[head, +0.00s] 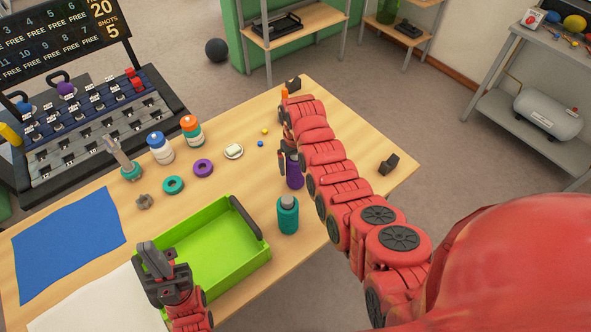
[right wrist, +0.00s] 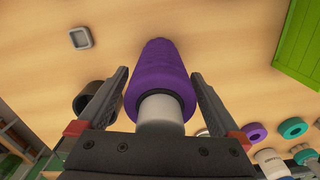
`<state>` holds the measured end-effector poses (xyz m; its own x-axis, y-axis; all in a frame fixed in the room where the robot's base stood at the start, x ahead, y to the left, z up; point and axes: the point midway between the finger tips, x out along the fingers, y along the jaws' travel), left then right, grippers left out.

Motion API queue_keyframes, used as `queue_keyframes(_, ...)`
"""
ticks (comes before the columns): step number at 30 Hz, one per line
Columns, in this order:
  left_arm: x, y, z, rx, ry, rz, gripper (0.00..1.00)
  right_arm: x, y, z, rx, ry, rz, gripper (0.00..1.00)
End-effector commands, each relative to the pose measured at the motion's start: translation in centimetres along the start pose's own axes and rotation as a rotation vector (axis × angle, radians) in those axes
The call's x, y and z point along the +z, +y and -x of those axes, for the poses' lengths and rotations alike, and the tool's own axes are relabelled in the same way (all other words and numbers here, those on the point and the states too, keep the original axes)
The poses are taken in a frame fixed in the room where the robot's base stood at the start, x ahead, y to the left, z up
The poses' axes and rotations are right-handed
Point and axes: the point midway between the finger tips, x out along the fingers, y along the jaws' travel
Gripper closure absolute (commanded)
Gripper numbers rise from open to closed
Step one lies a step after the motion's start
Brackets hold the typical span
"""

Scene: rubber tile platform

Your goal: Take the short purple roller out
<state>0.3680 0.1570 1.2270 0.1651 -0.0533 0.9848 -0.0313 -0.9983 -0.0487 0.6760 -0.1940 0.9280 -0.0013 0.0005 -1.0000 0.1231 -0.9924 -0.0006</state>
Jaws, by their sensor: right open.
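A purple roller (head: 295,172) stands on the wooden table, right of the green tray, partly hidden by my right gripper and arm. In the right wrist view the purple roller (right wrist: 155,75), with a pale core end, lies between the two fingers of my right gripper (right wrist: 160,76). Those fingers are open, with a gap visible on each side. My right gripper also shows in the head view (head: 287,155), mostly covered by the arm. My left gripper (head: 165,262) is over the left side of the tray; whether its fingers are apart is unclear.
A teal roller (head: 288,215) stands near the purple one. The green tray (head: 225,215) looks empty. A dark block (head: 388,163) sits near the right table edge.

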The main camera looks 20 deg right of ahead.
Motion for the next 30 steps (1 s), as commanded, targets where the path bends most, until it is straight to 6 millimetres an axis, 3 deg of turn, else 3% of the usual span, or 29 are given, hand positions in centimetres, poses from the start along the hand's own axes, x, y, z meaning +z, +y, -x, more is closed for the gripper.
queue_keyframes(3, 0.01, 0.0, 0.03, 0.0, 0.0, 0.0, 1.0, -0.02, 0.0, 0.0, 0.0, 0.001, 0.0, 0.04)
queue_keyframes(17, 0.01, 0.0, 0.03, 0.0, 0.0, 0.0, 1.0, -0.03, 0.01, 0.03, 0.001, 0.001, 0.0, 0.86)
queue_keyframes(30, 0.1, 0.03, 0.59, 0.0, 0.0, 0.0, 1.0, -0.28, 0.04, 0.78, 0.002, 0.008, 0.001, 0.88)
